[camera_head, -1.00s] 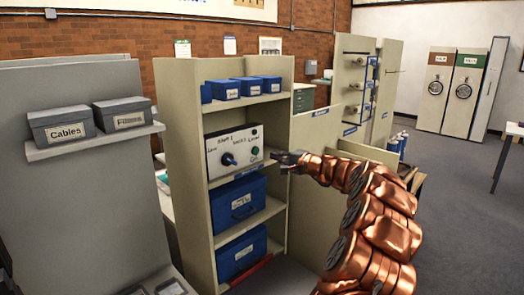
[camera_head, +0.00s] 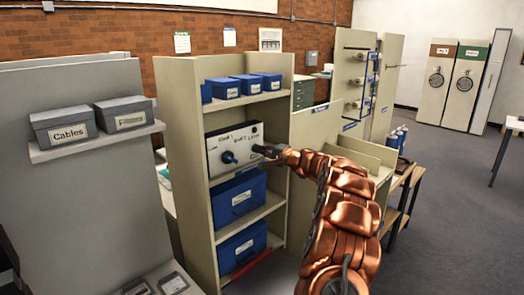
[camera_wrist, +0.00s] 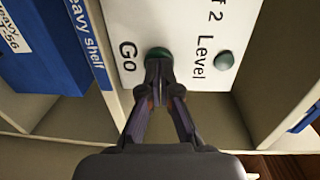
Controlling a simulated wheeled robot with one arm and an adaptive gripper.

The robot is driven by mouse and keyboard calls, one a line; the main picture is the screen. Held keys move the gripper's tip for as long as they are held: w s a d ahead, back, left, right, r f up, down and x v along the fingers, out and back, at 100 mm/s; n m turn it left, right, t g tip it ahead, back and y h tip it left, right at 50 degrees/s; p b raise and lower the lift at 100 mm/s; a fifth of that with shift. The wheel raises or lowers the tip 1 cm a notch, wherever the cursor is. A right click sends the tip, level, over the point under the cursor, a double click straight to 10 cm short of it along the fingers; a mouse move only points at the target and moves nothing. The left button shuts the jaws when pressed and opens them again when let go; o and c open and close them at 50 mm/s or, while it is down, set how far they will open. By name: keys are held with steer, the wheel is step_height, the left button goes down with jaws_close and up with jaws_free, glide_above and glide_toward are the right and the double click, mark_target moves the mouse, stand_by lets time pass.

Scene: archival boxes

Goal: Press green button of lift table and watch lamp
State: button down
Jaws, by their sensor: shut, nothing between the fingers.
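In the wrist view the green button (camera_wrist: 158,52) sits beside the word "Go", partly hidden behind my fingertips. My gripper (camera_wrist: 158,68) is shut and empty, its tips at the button's face. I cannot tell whether the button is pushed in. The round lamp (camera_wrist: 224,60) beside "Level" is dull grey-green with no visible glow. In the head view my gripper (camera_head: 268,153) reaches the panel's right side and covers the button.
Blue boxes (camera_head: 238,197) fill the shelves below the panel, and small blue bins (camera_head: 248,85) stand above. A blue label strip (camera_wrist: 88,40) edges the shelf. Grey boxes (camera_head: 64,127) stand on the left shelf. Open floor (camera_head: 445,190) lies to the right.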

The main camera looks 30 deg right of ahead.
steer(key=shift+b+x, duration=0.65)
steer(key=shift+x, duration=0.15)
steer(key=shift+r, duration=0.1)
steer(key=b+v, duration=0.5)
steer(key=v, duration=0.9)
stand_by(0.5)
